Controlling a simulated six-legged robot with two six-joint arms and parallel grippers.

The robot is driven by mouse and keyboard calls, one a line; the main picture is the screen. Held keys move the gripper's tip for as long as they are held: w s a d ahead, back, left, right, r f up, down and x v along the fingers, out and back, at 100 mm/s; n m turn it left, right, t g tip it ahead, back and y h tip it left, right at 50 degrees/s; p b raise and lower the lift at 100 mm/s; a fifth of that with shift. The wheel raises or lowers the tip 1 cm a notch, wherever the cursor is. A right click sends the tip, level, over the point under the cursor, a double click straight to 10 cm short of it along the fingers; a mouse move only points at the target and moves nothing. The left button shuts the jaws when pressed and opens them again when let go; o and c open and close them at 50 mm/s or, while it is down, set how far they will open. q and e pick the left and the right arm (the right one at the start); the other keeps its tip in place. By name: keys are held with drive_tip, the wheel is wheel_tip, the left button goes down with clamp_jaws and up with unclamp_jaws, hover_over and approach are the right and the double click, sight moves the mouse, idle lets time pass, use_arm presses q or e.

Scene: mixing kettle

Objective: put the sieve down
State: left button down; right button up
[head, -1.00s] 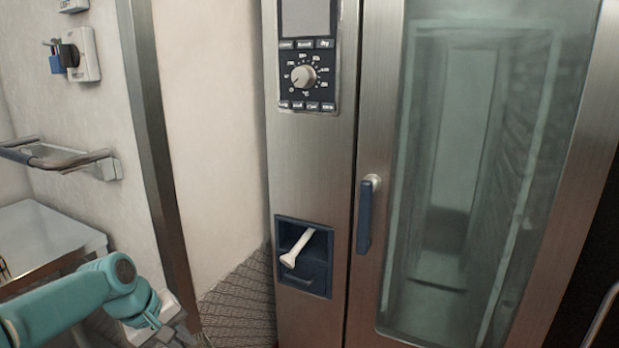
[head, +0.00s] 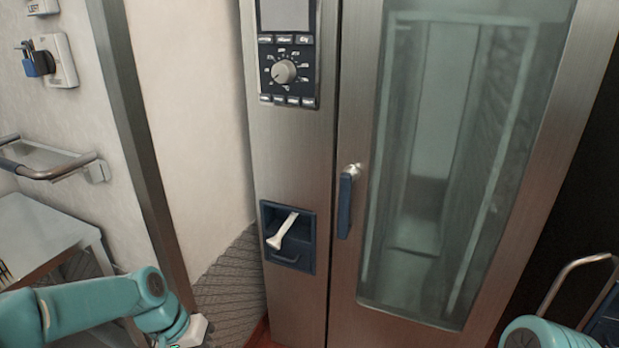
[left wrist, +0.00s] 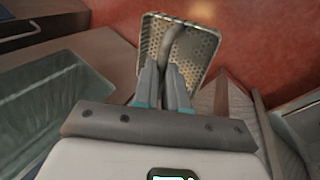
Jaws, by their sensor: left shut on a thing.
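The sieve (left wrist: 203,50) is a perforated metal pan with a grey handle, seen at the top of the left wrist view. My left gripper (left wrist: 168,72) is shut on its handle and holds it over a reddish floor (left wrist: 110,12). In the head view my left gripper and the sieve are below the bottom edge, hidden from sight. My left arm comes in at the lower left. Part of my right arm shows at the lower right, but its gripper is out of view.
A tall steel oven (head: 292,155) with a glass door (head: 420,150) and blue handle (head: 345,205) stands ahead. A steel table (head: 40,235) and a wall rail (head: 55,170) are at the left. A metal tube frame (head: 575,265) is at the lower right.

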use_arm(q)
drive_tip(key=shift+s+r+p, duration=0.25)
drive_tip(key=shift+r+p, duration=0.1)
drive_tip(key=shift+f, duration=0.1)
use_arm(e)
drive_tip(key=shift+r, duration=0.8)
drive_tip(key=shift+c, duration=1.2)
drive_tip(key=c, duration=0.5)
drive_tip(key=w+a+r+n+t+y, duration=0.35)
drive_tip(key=w+r+n+t, duration=0.2)
drive_tip(key=w+r, duration=0.35)
drive_tip(key=shift+c, duration=0.2)
drive_tip(key=w+a+r+n+t+y, duration=0.15)
drive_tip(key=r+n, duration=0.25)
drive_tip(key=r, duration=0.4)
drive_tip(key=w+a+r+n+t+y, duration=0.1)
drive_tip(key=w+r+n+y, duration=0.15)
drive_tip(key=r, duration=0.55)
use_arm(q)
drive_tip(key=s+d+r+m+g+y, duration=0.1)
drive_tip(key=d+r+m+g, duration=0.2)
drive_tip(key=d+m, duration=0.5)
drive_tip(key=d, duration=0.6)
drive_tip(key=shift+s, duration=0.2)
use_arm(e)
drive_tip(key=f+x, duration=0.1)
drive_tip(key=x, duration=1.1)
drive_tip(key=shift+s+n+h, duration=0.15)
drive_tip(key=shift+n+h, duration=0.15)
drive_tip(key=shift+h, duration=0.05)
